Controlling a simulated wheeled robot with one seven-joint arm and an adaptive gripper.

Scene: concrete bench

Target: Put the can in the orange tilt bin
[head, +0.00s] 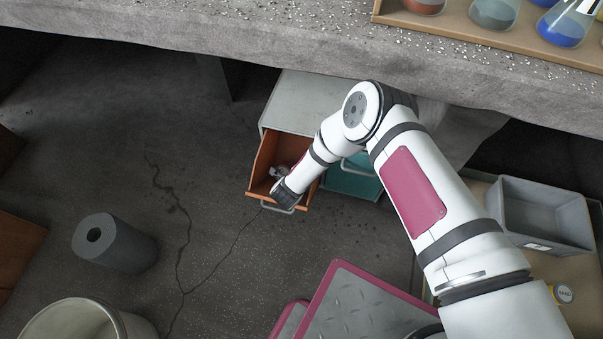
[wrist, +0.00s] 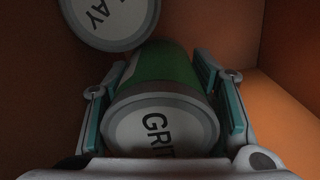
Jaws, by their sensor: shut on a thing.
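The orange tilt bin (head: 265,160) is open at the front of a grey cabinet under the bench. My gripper (head: 281,172) reaches down into it. In the wrist view my gripper (wrist: 162,78) has one teal-padded finger on each side of a green can (wrist: 160,125) and is shut on it. The can's pale lid faces the camera, and its lettering starts "GRI". Orange walls (wrist: 285,110) surround the can. Whether it touches the bin floor cannot be told. A second can lid (wrist: 110,18), partly cut off and ending in "LAY", lies just beyond it, close to or touching it.
A teal bin (head: 350,182) sits right of the orange one, partly behind my arm. The stone bench edge (head: 200,50) overhangs. A grey crate (head: 540,215) and a small yellow-labelled can (head: 562,293) stand at right.

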